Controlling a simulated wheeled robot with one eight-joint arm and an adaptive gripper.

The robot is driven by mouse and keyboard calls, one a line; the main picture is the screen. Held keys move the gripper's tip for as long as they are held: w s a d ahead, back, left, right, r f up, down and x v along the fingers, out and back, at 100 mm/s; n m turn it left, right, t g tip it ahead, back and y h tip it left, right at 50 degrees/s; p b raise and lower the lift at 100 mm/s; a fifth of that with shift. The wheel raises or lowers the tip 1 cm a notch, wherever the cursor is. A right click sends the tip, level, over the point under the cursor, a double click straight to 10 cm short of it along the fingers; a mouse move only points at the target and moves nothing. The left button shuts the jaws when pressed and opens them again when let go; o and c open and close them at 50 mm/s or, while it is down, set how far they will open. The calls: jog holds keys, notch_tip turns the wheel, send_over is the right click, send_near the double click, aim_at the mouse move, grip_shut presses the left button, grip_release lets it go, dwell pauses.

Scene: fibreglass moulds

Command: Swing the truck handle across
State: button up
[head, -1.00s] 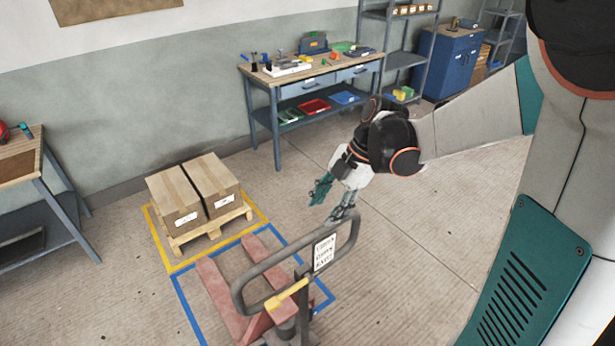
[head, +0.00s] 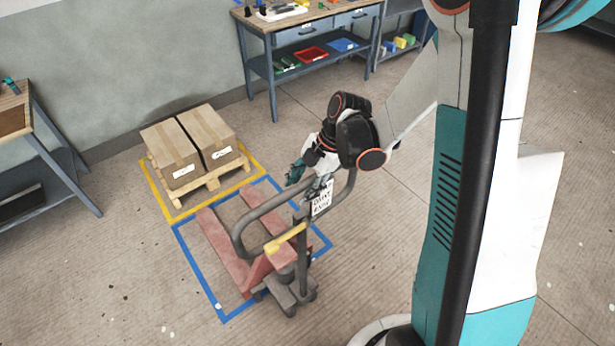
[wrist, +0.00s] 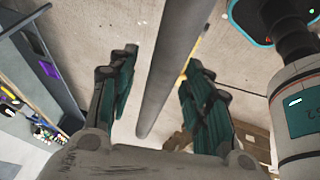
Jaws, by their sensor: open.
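The pallet truck (head: 222,248) has red forks and stands inside a blue floor outline. Its handle (head: 262,208) is a grey loop on a post, with a yellow lever (head: 285,238) and a white sign (head: 321,200). My gripper (head: 308,181) is open at the loop's far upper bar. In the wrist view, a grey bar of the handle (wrist: 172,70) runs between the spread teal fingers of my gripper (wrist: 160,62). Neither finger visibly closes on it. Part of the loop is hidden behind my gripper and wrist in the head view.
A wooden pallet (head: 212,190) with two cardboard boxes (head: 188,146) stands in a yellow floor outline (head: 170,212) behind the forks. A workbench (head: 272,42) stands at the back wall and another table (head: 28,118) at the left. The floor right of the truck is clear.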

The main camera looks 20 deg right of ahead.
jog(key=shift+a+f, duration=0.1)
jog(key=shift+f, duration=0.1)
grip_shut()
jog(key=shift+s+a+m+t+b, duration=0.2)
jog(key=shift+a+m+t+b, duration=0.3)
jog(key=shift+m, duration=0.4)
jog(key=shift+a+m, duration=0.6)
